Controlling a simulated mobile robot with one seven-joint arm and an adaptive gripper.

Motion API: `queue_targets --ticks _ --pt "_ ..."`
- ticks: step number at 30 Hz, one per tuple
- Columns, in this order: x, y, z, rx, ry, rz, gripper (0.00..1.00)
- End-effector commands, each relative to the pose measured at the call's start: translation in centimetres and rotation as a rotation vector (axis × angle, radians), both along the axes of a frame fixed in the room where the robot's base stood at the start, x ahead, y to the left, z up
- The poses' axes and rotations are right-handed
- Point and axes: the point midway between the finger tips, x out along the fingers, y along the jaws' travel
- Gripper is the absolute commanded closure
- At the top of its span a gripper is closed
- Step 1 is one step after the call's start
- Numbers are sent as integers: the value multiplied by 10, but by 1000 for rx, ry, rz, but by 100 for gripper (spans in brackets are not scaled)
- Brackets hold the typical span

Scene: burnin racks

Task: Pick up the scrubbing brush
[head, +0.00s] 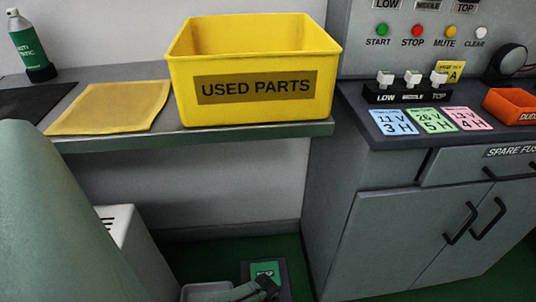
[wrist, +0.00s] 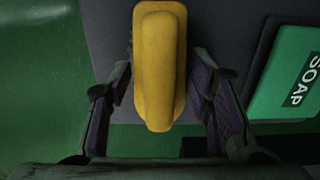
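The scrubbing brush (wrist: 160,65) shows in the wrist view as a long, rounded yellow body. It lies on a grey surface, pointing up the picture. My gripper (wrist: 160,82) is open, with one dark finger on each side of the brush. A narrow gap shows between the brush and the fingers, so it is not gripped. The brush's underside is hidden. In the head view my gripper (head: 264,286) is low at the bottom middle, near the floor, and the brush cannot be made out there.
A green SOAP item (wrist: 291,75) lies close to the right of the brush. A yellow USED PARTS bin (head: 255,105) stands on the shelf (head: 200,136) above. A grey cabinet (head: 400,230) stands to the right. A white box (head: 135,245) is at left.

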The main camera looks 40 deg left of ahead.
Motion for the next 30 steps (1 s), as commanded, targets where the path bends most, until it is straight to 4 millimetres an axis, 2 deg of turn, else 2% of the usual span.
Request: queue_targets --ticks 2,14,21,25,30 --pt "0 0 0 0 0 0 61" --pt "0 0 0 0 0 0 87" --pt "0 0 2 0 0 0 87" --pt "1 1 17 0 -3 0 87" --pt "1 1 53 1 -3 -1 87"
